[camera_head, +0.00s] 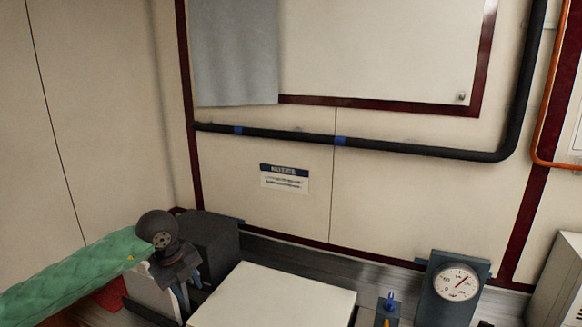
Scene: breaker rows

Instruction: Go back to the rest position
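My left arm comes in from the left in a green padded sleeve and ends in a dark round wrist joint. My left gripper (186,294) points down beside the left edge of a white-topped box. Its fingers are small and partly lost among the dark and pale things behind them, so I cannot tell how far apart they are. I see nothing clearly held in it. My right gripper is not in view.
The white-topped box (272,298) fills the lower middle. A dark box (212,243) stands behind my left wrist. A black pipe (420,149) runs along the wall.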

